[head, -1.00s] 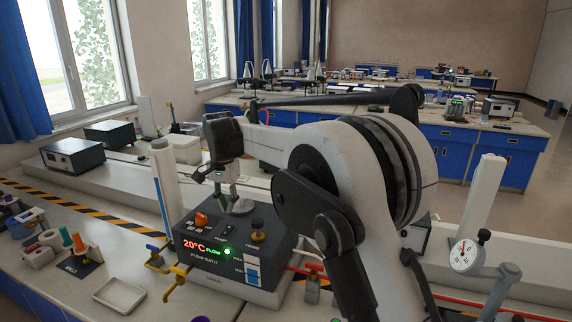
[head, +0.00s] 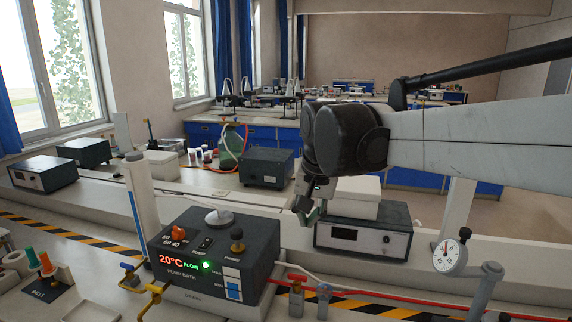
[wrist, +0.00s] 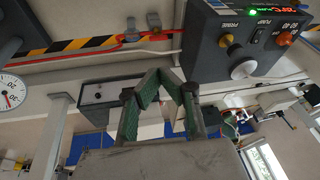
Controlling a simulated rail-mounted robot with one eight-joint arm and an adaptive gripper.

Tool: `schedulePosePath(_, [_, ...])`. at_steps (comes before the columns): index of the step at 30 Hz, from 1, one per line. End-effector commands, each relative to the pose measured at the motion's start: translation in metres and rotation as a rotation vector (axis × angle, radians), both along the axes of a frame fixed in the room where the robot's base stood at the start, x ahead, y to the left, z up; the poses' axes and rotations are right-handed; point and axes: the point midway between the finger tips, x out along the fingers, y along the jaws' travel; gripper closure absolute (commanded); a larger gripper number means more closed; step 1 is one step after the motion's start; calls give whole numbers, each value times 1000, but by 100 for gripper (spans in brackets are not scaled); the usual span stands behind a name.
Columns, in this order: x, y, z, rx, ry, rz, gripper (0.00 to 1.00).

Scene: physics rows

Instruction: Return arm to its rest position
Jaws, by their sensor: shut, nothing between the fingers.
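My gripper (head: 312,208) hangs to the right of the pump bath in the head view, raised in front of a dark instrument box. In the wrist view my gripper (wrist: 162,78) shows its green-padded fingers drawn together with nothing held. My white arm reaches in from the right edge of the head view. The pump bath (head: 190,275) is a dark box with a lit red display, a green light and an orange knob. It also shows upside down in the wrist view (wrist: 222,55). My gripper is apart from it.
A dark instrument box (head: 362,238) stands behind my gripper on the shelf. A round dial gauge (head: 450,256) on a stand is to the right. A white column (head: 140,205) rises left of the bath. Valves (head: 297,285) and a red tube lie at the front.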

Motion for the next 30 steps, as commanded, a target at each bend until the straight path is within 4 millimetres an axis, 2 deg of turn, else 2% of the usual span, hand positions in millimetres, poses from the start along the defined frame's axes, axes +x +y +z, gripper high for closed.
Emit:
schedulePosePath(1, [-14, -13, -4, -3, -15, 1, 100])
schedulePosePath(6, [-54, -49, -15, -15, -73, 20, 100])
schedulePosePath(15, [-126, -102, -51, -55, -174, 50, 100])
schedulePosePath(24, [-192, -139, -104, -110, -266, 76, 100])
schedulePosePath(30, [-214, -151, -126, -135, -301, 87, 100])
